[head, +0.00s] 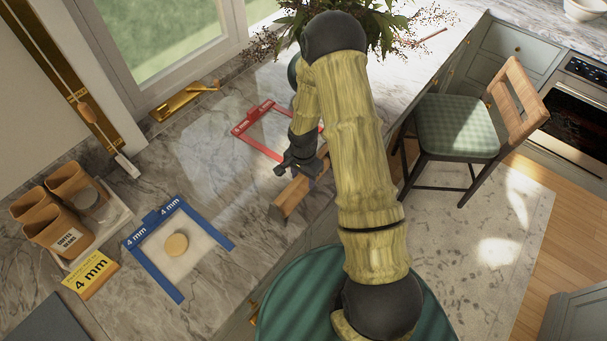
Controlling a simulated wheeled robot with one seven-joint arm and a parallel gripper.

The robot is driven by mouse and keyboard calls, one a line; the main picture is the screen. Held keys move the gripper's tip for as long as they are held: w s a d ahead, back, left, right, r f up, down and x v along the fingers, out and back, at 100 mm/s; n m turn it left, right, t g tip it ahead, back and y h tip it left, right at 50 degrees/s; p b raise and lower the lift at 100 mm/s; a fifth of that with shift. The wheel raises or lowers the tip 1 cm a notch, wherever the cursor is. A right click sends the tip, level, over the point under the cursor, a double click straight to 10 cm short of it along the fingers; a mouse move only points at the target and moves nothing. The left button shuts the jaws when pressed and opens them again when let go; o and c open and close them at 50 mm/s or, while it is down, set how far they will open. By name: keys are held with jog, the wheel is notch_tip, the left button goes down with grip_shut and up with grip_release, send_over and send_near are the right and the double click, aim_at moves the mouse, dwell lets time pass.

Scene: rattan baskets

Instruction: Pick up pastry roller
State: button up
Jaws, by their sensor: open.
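A long wooden piece (296,196) with a grey near end lies slantwise near the counter's front edge. It may be the pastry roller, but I cannot make out its full shape. My gripper (297,171) is open just above or beside its upper part. My wrist and arm hide some of its far end. I cannot tell whether the fingers touch it or stand around it.
A red frame (243,127) lies behind my gripper. A blue frame (213,231) around a pale sheet with a round disc (176,245) lies to the left. Brown containers (58,229) stand far left. A chair (457,127) stands right of the counter.

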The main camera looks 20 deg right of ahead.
dwell(0.5)
grip_shut()
jog(key=shift+s, duration=0.1)
jog(key=shift+r, duration=0.1)
jog(key=shift+w+r+b, duration=0.2)
jog(key=shift+r+b, duration=0.2)
jog(key=shift+r, duration=0.15)
notch_tip(320, 180, up, 9)
jog(key=b, duration=0.2)
jog(key=shift+f+b, duration=0.1)
jog(key=shift+b, duration=0.2)
